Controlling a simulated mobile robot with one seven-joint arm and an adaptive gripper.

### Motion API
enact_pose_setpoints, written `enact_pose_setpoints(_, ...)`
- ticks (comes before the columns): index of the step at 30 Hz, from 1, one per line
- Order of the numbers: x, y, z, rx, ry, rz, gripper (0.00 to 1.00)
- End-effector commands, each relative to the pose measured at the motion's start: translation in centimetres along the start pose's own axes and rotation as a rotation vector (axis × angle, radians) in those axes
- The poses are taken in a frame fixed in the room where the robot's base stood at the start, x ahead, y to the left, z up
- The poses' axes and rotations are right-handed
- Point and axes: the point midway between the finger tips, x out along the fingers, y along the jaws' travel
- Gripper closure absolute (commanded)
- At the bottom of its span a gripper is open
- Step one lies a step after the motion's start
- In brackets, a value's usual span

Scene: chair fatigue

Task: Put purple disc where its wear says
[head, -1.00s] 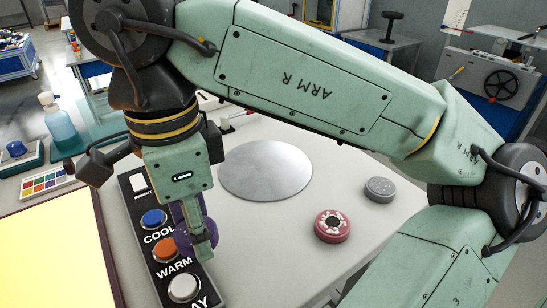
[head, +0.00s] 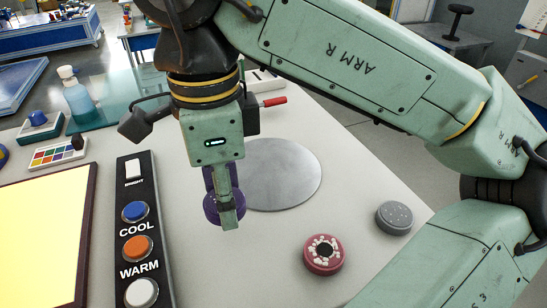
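The purple disc (head: 212,208) is in my gripper (head: 226,213) in the head view, its flat faces upright or nearly so. The finger in front hides its middle, and I cannot see the wear on it. My gripper looks shut on it. The disc appears just left of the round silver plate (head: 285,175) and right of the button panel. I cannot tell its height above the table. A red disc (head: 323,255) with white marks round a dark centre and a grey disc (head: 394,217) with pale specks lie at the right.
The black panel (head: 130,185) has a white switch and blue COOL, orange WARM and white buttons. A glowing yellow panel (head: 38,240) lies at far left. Behind are a colour palette (head: 58,152), a spray bottle (head: 78,95) and a red-handled tool (head: 272,101). The table between plate and red disc is clear.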

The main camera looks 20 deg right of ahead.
Motion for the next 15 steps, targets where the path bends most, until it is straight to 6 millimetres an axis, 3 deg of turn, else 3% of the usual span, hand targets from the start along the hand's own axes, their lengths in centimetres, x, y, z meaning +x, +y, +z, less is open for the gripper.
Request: enact_pose_setpoints(15,1.0,-10.1,-8.0,0.003,-0.002,0.002,0.88)
